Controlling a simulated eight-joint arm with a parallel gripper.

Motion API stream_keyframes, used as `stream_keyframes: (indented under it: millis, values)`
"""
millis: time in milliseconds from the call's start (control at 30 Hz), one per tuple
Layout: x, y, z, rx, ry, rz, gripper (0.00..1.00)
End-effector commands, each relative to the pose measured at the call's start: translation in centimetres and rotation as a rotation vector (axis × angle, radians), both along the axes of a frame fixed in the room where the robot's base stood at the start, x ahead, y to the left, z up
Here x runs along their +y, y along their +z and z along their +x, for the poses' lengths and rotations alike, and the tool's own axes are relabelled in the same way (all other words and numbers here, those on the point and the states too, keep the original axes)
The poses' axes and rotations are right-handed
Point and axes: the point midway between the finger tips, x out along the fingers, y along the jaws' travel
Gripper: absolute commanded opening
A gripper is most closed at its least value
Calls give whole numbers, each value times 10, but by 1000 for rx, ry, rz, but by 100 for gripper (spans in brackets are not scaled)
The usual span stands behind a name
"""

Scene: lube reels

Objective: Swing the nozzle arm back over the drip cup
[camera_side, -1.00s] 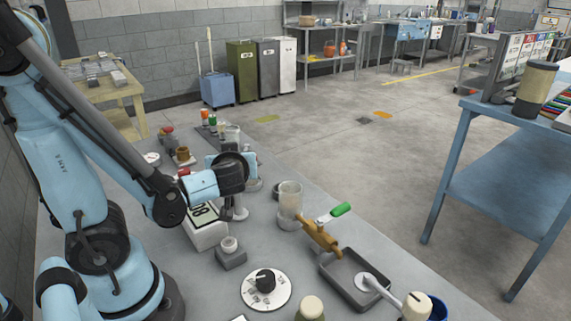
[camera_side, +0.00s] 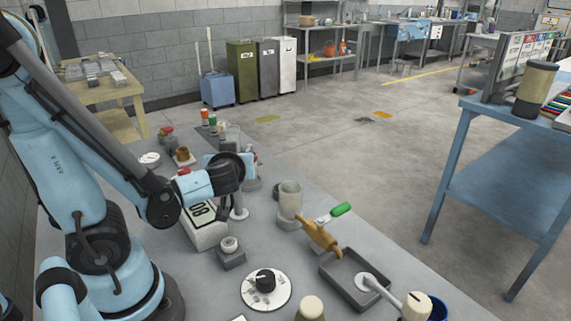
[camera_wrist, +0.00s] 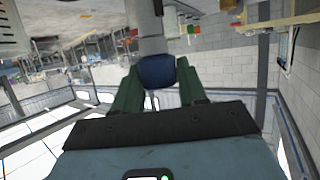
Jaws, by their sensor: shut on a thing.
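My gripper (camera_side: 226,206) is at the end of the pale blue arm, low over the bench in the side view. In the wrist view, the dark green fingers of my gripper (camera_wrist: 158,92) are closed around a dark blue knob (camera_wrist: 157,71). A grey cylindrical piece (camera_wrist: 150,25) runs on from the knob. In the side view the held piece is mostly hidden by my wrist. A frosted cup (camera_side: 290,201) stands upright to the right of my gripper, apart from it. I cannot tell for sure which piece is the nozzle arm or which is the drip cup.
A numbered white box (camera_side: 204,228) and a small grey block (camera_side: 230,254) are close in front of my gripper. Several small items crowd behind.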

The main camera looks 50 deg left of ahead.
Motion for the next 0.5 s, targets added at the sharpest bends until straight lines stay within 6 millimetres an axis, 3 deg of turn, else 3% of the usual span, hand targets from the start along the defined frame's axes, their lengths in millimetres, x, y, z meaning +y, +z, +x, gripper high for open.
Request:
stream_keyframes:
  millis: [500]
  values:
    - [0, -1, 0, -1, -83, -2, 0]
